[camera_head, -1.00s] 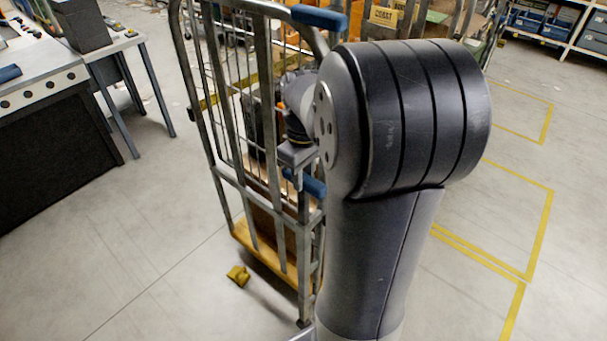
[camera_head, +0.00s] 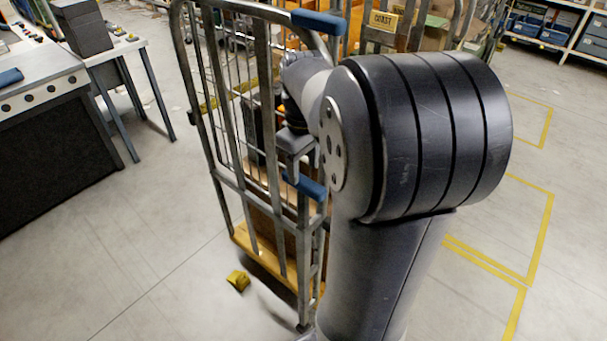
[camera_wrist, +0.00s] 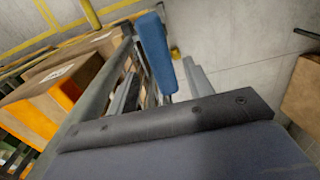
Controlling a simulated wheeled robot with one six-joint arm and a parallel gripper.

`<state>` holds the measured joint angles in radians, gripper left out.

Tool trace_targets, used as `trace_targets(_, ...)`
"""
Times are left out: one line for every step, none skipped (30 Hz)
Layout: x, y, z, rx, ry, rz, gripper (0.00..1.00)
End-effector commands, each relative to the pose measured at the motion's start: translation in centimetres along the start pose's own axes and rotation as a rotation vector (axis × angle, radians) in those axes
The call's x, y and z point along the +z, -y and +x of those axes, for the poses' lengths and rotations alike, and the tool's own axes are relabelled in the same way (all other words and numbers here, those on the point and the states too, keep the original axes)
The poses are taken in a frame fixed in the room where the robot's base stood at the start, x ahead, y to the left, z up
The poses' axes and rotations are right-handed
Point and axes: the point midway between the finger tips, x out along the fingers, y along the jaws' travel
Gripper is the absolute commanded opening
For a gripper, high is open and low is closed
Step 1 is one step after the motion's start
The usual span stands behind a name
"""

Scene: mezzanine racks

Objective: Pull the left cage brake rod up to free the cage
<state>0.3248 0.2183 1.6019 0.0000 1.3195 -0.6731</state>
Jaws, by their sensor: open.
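The cage (camera_head: 232,180) is a grey metal frame with upright bars, standing upright on the floor. A blue grip (camera_head: 305,187) sits partway down its near side; I take it for the brake rod's handle, but the rod's full length is hidden. A second blue grip (camera_head: 320,21) is on the cage's top rail. My gripper (camera_head: 293,170) is open, close above the lower grip in the head view. In the wrist view a blue grip (camera_wrist: 157,52) shows just ahead of my gripper (camera_wrist: 164,86), appearing between the fingers. I cannot tell whether they touch.
Cardboard boxes (camera_wrist: 60,85) stand on the cage side in the wrist view. A yellow block (camera_head: 238,280) lies on the floor by the cage. A workbench (camera_head: 50,110) stands at left, shelves (camera_head: 555,25) at back right. Floor at right is clear, with yellow lines.

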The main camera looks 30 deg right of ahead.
Motion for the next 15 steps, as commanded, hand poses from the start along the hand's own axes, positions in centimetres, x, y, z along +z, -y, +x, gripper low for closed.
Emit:
trace_targets(-0.1,-0.1,-1.2,0.004,-0.005,0.000,0.49)
trace_targets(-0.1,-0.1,-1.9,0.004,-0.005,0.000,0.49)
trace_targets(-0.1,-0.1,-2.6,0.004,-0.005,0.000,0.49)
trace_targets(-0.1,-0.1,-3.2,0.004,-0.005,0.000,0.49)
trace_targets(-0.1,-0.1,-3.8,0.003,-0.004,0.000,0.49)
trace_targets(-0.1,0.0,-4.5,0.003,-0.004,0.000,0.49)
trace_targets(0.0,0.0,-5.0,0.003,-0.003,0.000,0.49)
trace_targets(-0.1,0.0,-5.4,0.003,-0.004,0.000,0.49)
trace_targets(0.0,0.0,-5.9,0.002,-0.003,0.000,0.49)
trace_targets(-0.1,0.0,-6.2,0.003,-0.003,0.000,0.49)
trace_targets(0.0,0.0,-6.5,0.002,-0.003,0.000,0.49)
trace_targets(0.0,0.0,-6.8,0.002,-0.002,0.000,0.49)
trace_targets(0.0,0.0,-7.0,0.002,-0.002,0.000,0.49)
trace_targets(0.0,0.0,-7.1,0.001,-0.002,0.000,0.49)
trace_targets(0.0,0.0,-7.2,0.001,-0.002,0.000,0.49)
